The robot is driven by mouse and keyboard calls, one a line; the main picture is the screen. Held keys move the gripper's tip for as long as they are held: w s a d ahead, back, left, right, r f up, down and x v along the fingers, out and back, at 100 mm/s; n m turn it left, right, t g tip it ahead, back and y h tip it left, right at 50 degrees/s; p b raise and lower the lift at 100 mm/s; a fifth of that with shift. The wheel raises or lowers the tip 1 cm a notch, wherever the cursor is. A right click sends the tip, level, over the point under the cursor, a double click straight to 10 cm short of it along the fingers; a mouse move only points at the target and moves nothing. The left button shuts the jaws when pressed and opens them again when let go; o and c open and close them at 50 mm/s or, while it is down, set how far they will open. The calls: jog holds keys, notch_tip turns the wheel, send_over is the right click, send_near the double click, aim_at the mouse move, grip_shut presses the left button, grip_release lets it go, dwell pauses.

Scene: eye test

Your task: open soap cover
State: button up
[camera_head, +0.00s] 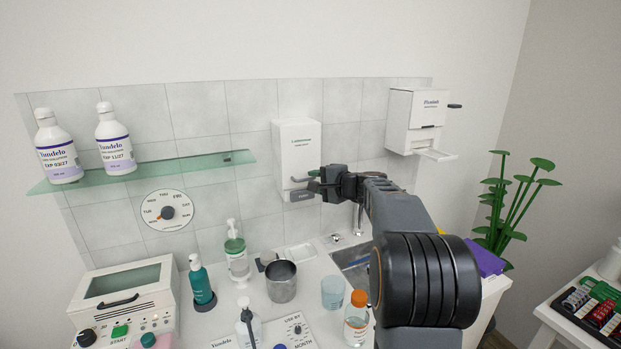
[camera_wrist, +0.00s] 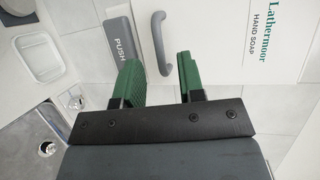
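The white hand soap dispenser (camera_head: 297,150) hangs on the tiled wall, and its front cover (camera_wrist: 215,30) appears closed in both views. A grey curved handle (camera_wrist: 155,28) sits on the cover, beside the grey PUSH bar (camera_wrist: 120,48). My gripper (camera_head: 316,182) is at the lower right of the dispenser in the head view. In the wrist view my gripper (camera_wrist: 160,66) has its two green fingers apart, with the handle's near end showing between them. I see no contact, and I cannot tell how deep the handle lies between the fingers.
A paper dispenser (camera_head: 415,115) hangs to the right, and a glass shelf (camera_head: 200,168) with two bottles is at left. Below stand a metal mug (camera_head: 281,282), a soap pump bottle (camera_head: 236,255), a soap dish (camera_head: 299,254) and a sink (camera_head: 352,256).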

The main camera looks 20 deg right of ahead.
jog(key=shift+x, duration=1.25)
jog(key=shift+c, duration=0.4)
grip_shut()
